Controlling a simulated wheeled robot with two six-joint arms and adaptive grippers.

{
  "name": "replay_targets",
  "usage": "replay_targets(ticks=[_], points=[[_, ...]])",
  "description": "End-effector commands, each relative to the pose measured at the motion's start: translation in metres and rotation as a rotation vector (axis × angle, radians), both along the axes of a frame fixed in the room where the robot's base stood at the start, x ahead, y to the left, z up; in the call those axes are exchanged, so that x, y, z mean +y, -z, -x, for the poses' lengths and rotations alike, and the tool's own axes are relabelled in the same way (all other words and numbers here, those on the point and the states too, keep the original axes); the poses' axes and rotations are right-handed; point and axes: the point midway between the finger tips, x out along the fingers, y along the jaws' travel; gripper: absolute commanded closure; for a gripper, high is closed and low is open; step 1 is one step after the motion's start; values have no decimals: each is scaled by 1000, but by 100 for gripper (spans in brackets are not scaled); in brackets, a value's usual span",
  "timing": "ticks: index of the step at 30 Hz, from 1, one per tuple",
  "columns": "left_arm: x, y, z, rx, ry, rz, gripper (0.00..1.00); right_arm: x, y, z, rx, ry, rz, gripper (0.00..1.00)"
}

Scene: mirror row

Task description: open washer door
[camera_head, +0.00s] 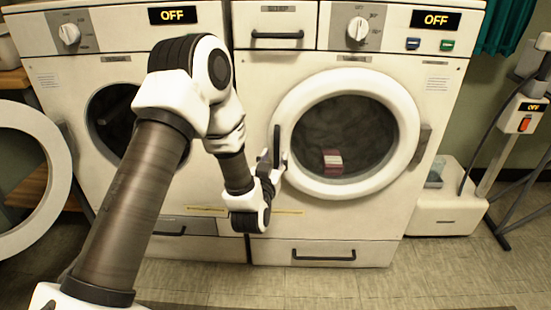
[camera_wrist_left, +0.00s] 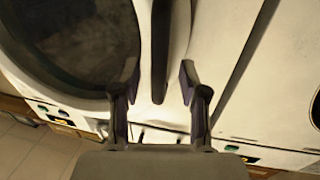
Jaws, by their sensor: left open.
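The right washer (camera_head: 255,85) has its round white-rimmed door (camera_head: 400,120) shut, with dark glass. A dark upright bar handle (camera_head: 277,137) sits at the left of the door rim. My left gripper (camera_head: 274,163) is open at the handle. In the left wrist view, the handle (camera_wrist_left: 160,50) runs between the two spread fingers of the left gripper (camera_wrist_left: 159,76), with a gap on each side. I cannot tell how deep it sits between them. My right gripper is not in view.
The left machine (camera_head: 105,72) has its round door (camera_head: 58,165) swung open at the far left. Both displays read OFF. A red-and-white item (camera_head: 333,162) shows behind the right glass. A white-based appliance (camera_head: 450,215) stands at right. The floor in front of the right washer is clear.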

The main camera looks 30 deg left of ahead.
Motion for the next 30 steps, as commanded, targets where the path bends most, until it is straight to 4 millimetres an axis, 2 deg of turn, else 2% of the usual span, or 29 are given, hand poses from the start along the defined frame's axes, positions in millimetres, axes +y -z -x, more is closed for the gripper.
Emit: replay_targets(ticks=[4,12,13,16,17,30], points=[[7,1,-20,-1,0,0,57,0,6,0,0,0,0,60],[9,0,-25,1,1,-1,57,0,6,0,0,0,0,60],[9,0,-25,2,1,0,60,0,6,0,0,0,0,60],[9,1,-25,1,1,-1,96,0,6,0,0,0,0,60],[9,1,-25,2,1,0,100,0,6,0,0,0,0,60],[5,1,-21,4,-29,-1,100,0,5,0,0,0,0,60]])
